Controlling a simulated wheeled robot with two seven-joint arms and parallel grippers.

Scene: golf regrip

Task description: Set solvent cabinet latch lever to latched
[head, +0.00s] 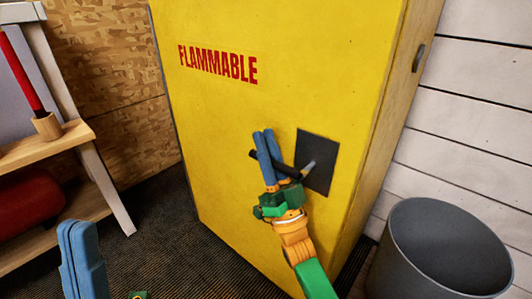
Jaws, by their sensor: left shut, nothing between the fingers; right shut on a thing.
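The yellow solvent cabinet (220,130) stands upright in the middle, with red FLAMMABLE lettering on its door. A dark square plate (322,150) is on the door's right side. The latch lever (287,170) is a dark bar with a grey part by the plate; it points left and slightly up from there. My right gripper (267,145) is shut on the lever, its blue fingers crossing the bar and hiding part of it. My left gripper (80,240) is shut and empty at the lower left, well away from the cabinet.
A grey bin (405,255) stands at the lower right beside the cabinet. A wooden shelf (45,150) at the left holds a red stick in a wooden holder (47,126) and a red cylinder (30,205) below. Dark floor (155,225) lies open between shelf and cabinet.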

